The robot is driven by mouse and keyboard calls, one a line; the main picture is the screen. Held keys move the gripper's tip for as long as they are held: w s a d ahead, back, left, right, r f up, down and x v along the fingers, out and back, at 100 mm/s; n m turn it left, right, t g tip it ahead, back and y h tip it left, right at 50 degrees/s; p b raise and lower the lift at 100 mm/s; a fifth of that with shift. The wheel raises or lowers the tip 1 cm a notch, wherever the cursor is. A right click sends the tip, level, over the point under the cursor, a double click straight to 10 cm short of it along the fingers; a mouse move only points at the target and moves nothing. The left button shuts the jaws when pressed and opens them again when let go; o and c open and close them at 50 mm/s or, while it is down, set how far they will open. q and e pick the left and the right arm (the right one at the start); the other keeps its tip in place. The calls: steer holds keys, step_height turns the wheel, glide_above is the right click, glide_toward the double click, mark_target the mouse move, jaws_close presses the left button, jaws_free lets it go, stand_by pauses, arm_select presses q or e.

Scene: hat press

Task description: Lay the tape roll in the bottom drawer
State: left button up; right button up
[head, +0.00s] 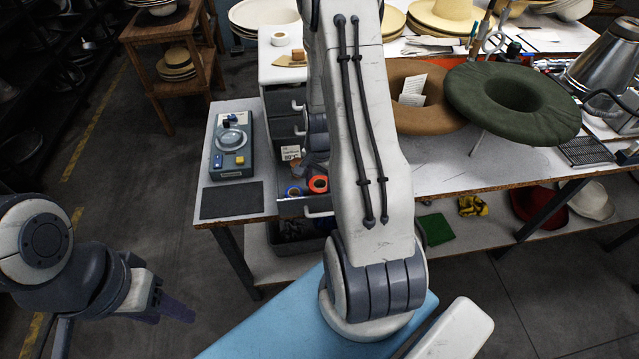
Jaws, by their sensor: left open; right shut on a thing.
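A red-orange tape roll (318,184) shows at the open bottom drawer (318,207) of the grey drawer cabinet, close to a blue roll (294,191). My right arm crosses the middle of the view, and its wrist (316,130) shows just left of the forearm, above the drawer. My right gripper is mostly hidden there; it is shut, apparently on the red-orange roll, but the contact is not clear. The forearm hides the drawer's right part. My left gripper (178,309) is open and empty at the lower left, over the floor, away from the table.
A control box (231,145) and dark mat (232,200) lie on the table to the left. Brown (424,98) and green (512,103) hats are at right. A stool with hats (177,65) stands at back left.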

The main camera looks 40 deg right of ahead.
steer(key=shift+f, duration=0.4)
stand_by(0.3)
steer(key=o, duration=1.3)
steer(key=shift+r+p, duration=3.55)
steer(key=shift+r, duration=0.8)
